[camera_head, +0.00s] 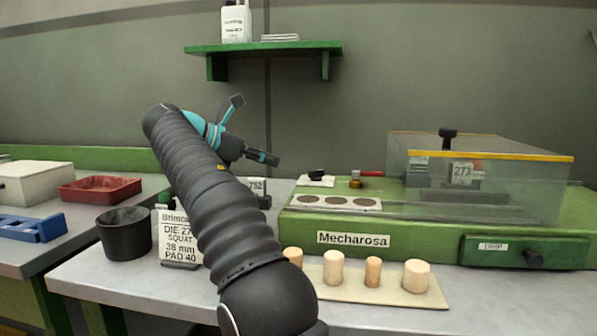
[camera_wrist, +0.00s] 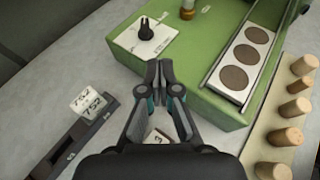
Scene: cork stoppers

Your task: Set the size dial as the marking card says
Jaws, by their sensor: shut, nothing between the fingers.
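The size dial is a black pointer knob (camera_head: 317,174) on a white plate at the left end of the green Mecharosa machine. In the wrist view the knob (camera_wrist: 146,29) stands beyond my fingertips; its scale marks are too small to read. The marking card (camera_head: 180,237) stands left of my arm, partly covered by it. It shows "DIE 27" with the end hidden, "SQUAT", "38 mm" and "PAD 40". My gripper (camera_wrist: 159,70) is shut and empty, apart from the knob, in front of the machine's edge. It also shows in the head view (camera_head: 262,158).
Several corks (camera_head: 333,268) stand on a board in front of the machine. A clear guard (camera_head: 490,190) covers a block marked 273. A rack with a block marked 752 (camera_wrist: 93,103) lies left of my gripper. A black cup (camera_head: 124,234) and red tray (camera_head: 99,189) are further left.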

